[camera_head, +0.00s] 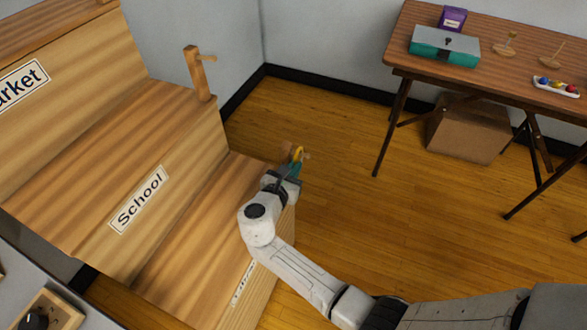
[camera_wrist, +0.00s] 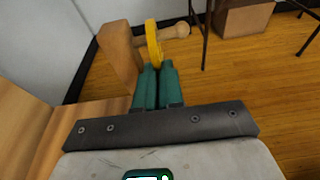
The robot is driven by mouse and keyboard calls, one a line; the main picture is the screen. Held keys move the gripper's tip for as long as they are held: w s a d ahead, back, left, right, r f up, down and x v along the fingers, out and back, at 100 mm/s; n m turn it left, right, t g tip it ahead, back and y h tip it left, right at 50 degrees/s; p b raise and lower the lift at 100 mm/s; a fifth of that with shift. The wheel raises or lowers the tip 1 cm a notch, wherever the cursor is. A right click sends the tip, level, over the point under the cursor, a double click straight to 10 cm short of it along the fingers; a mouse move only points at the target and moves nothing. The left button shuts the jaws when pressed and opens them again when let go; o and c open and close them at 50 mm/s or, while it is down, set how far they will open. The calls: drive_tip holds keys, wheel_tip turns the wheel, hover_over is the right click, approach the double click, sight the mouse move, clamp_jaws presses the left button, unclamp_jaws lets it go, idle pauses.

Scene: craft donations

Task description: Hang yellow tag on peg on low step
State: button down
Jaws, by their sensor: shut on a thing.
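The yellow tag (camera_wrist: 153,45) is a thin ring-like piece, seen nearly edge-on in the wrist view. It also shows small in the head view (camera_head: 298,153). My gripper (camera_wrist: 157,67) has teal fingers shut on its lower edge. The tag crosses the wooden peg (camera_wrist: 168,33) between its post (camera_wrist: 118,52) and its round knob. It appears to be around the peg, though its opening is hard to see. The post stands at the far end of the low step (camera_head: 190,235). In the head view my gripper (camera_head: 296,168) partly hides the post.
The "School" step (camera_head: 180,125) rises left of the low step, with its own post and peg (camera_head: 197,75). A higher step stands beyond it. A table (camera_head: 487,80) with a teal box (camera_head: 444,52) is at the right. Open floor lies between.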

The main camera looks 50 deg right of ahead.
drive_tip(key=c, duration=1.2)
unclamp_jaws()
drive_tip(key=shift+a, duration=0.1)
drive_tip(key=p+v, duration=0.1)
drive_tip(key=v, duration=0.9)
drive_tip(key=shift+s+a+p, duration=0.25)
drive_tip(key=shift+a+p, duration=0.05)
drive_tip(key=shift+p, duration=0.05)
